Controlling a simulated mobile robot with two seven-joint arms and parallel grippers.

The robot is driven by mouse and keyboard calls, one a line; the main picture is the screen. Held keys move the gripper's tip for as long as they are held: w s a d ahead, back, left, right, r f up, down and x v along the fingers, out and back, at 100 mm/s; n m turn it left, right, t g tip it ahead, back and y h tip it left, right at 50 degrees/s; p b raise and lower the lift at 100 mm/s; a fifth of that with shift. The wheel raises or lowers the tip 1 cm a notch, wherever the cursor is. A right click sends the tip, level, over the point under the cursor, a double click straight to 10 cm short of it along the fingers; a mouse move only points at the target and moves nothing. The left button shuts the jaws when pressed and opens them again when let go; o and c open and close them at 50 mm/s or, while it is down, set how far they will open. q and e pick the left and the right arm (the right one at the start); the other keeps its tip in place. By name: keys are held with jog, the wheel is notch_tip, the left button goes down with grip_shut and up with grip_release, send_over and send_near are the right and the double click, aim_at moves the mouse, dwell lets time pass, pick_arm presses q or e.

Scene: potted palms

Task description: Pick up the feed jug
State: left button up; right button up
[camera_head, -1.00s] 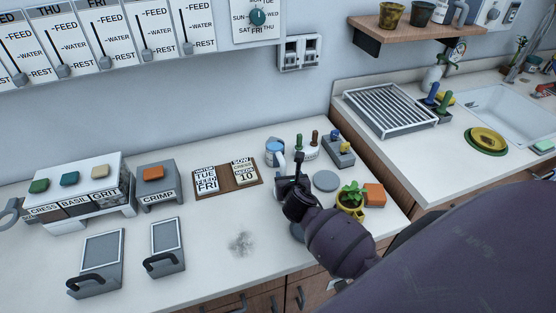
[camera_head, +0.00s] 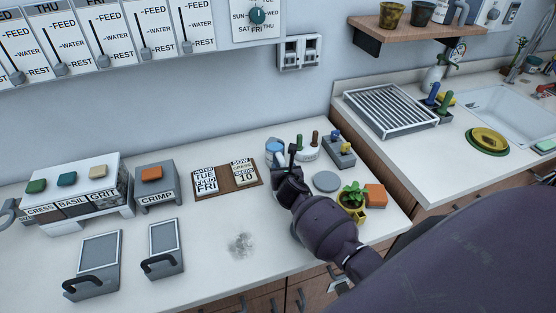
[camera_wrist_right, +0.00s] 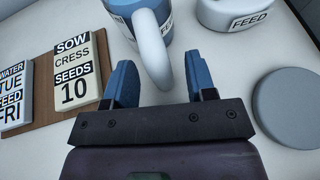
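The feed jug (camera_head: 273,148) is blue and white and stands upright towards the back of the counter, partly behind my right gripper in the head view. In the right wrist view the jug (camera_wrist_right: 125,8) shows at the top, with its thick white handle (camera_wrist_right: 153,50) pointing towards me. Its label is mostly cut off. My right gripper (camera_wrist_right: 163,78) is open, with one blue finger on each side of the handle's near end. Contact with the handle cannot be told. My right gripper (camera_head: 293,160) also shows in the head view. My left gripper is not in view.
A white round holder (camera_wrist_right: 235,12) marked FEED stands right of the jug. A grey disc (camera_head: 326,181), a yellow potted plant (camera_head: 353,209) and an orange block (camera_head: 375,194) are to the right. A card board (camera_head: 228,183) lies left.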

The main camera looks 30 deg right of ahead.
grip_shut()
